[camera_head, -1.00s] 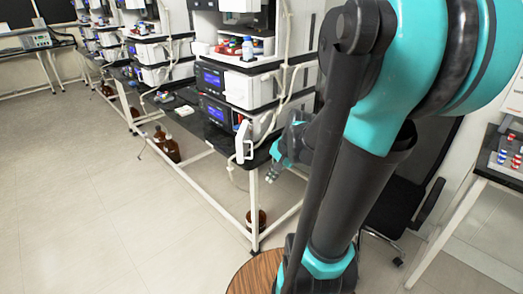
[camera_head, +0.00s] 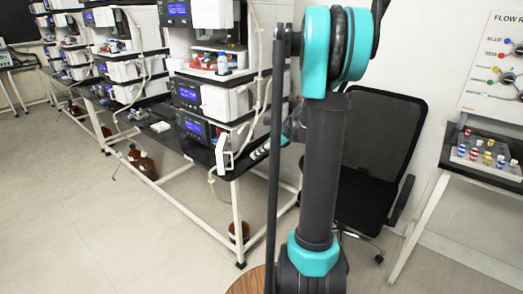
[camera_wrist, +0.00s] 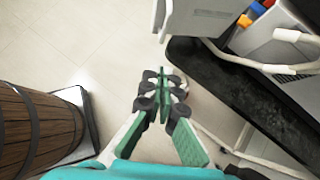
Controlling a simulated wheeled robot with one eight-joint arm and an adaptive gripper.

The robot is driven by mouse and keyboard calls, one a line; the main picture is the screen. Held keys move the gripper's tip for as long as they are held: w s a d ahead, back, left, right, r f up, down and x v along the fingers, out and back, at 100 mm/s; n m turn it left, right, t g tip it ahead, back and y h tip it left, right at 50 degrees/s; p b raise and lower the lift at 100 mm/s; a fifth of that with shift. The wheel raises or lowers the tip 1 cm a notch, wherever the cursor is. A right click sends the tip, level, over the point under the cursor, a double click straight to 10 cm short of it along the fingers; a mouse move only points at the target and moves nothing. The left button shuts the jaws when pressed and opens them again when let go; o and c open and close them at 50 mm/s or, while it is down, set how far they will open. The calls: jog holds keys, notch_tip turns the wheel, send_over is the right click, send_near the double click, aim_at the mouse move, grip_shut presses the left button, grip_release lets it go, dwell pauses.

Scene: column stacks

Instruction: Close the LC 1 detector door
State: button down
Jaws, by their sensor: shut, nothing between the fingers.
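The nearest instrument stack stands on the black bench. A white door panel with a handle (camera_head: 224,148) stands out, open, at the right front corner of its lowest module (camera_head: 193,127); I take it for the LC 1 detector door. The wrist view shows a white panel (camera_wrist: 205,17) at the top, with its handle at the left edge. My gripper (camera_wrist: 165,78) is shut and empty, below that panel in the picture and apart from it. In the head view my gripper (camera_head: 258,154) is partly hidden by my arm, right of the door.
The black bench top (camera_wrist: 235,80) runs close on the gripper's right. A wooden barrel-like thing (camera_wrist: 40,130) is at left in the wrist view. A black chair (camera_head: 375,150) and a table with a vial rack (camera_head: 483,152) stand right.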

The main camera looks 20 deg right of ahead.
jog(key=w+a+f, duration=0.3)
jog(key=a, duration=0.3)
jog(key=shift+a+f, duration=0.15)
jog(key=shift+a, duration=0.05)
jog(key=shift+w+a, duration=0.1)
